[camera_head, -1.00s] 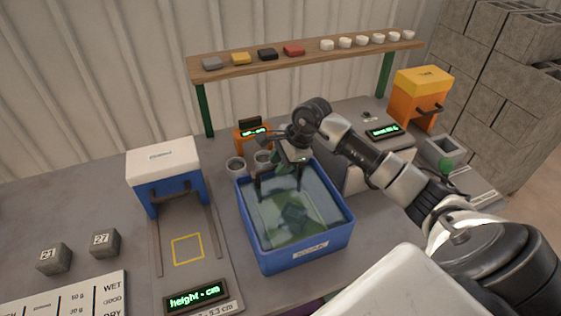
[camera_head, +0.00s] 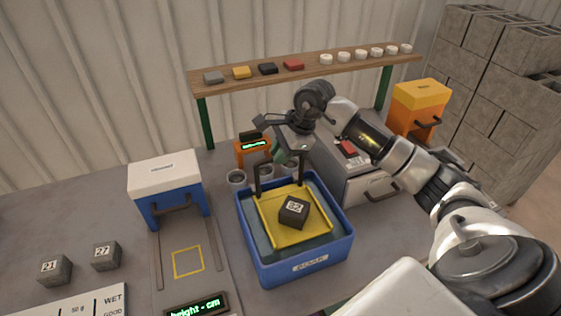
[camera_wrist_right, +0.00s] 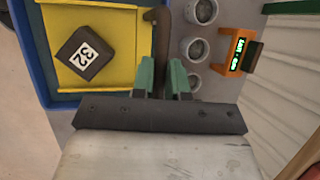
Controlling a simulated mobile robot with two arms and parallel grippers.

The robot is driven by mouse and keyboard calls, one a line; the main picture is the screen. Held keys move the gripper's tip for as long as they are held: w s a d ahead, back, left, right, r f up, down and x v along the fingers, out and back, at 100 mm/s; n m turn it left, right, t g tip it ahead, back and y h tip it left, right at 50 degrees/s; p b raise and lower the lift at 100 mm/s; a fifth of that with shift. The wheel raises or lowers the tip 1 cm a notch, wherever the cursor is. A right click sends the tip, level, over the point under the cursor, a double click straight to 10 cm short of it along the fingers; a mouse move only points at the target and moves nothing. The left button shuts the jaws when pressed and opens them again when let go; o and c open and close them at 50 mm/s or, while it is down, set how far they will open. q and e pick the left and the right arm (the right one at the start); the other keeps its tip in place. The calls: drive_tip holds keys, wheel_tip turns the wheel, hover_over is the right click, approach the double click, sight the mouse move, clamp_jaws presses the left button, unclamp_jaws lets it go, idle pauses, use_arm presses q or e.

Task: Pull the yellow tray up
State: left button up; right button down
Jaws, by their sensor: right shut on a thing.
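The yellow tray (camera_head: 292,236) sits high in the blue tub (camera_head: 300,272), near the level of its rim. A dark block marked 32 (camera_head: 294,211) lies on the tray, turned at an angle. Two dark uprights rise from the tray's back edge. My right gripper (camera_head: 287,155) is above the back of the tub. In the right wrist view my right gripper (camera_wrist_right: 165,80) has its green fingers shut on the tray's dark handle, beside the yellow tray (camera_wrist_right: 118,20) and the block (camera_wrist_right: 86,53). My left gripper is not in view.
Grey cups (camera_head: 237,178) and an orange display (camera_head: 252,149) stand behind the tub. A blue press with a white top (camera_head: 165,175) stands left; blocks 21 (camera_head: 55,269) and 27 (camera_head: 106,255) lie farther left. A grey cabinet (camera_head: 360,185) is at the right. A shelf (camera_head: 300,64) spans the back.

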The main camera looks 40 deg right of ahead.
drive_tip(key=c, duration=1.1)
unclamp_jaws()
drive_tip(key=shift+f, duration=0.1)
drive_tip(key=shift+b+v, duration=1.5)
drive_tip(key=shift+v, duration=3.9)
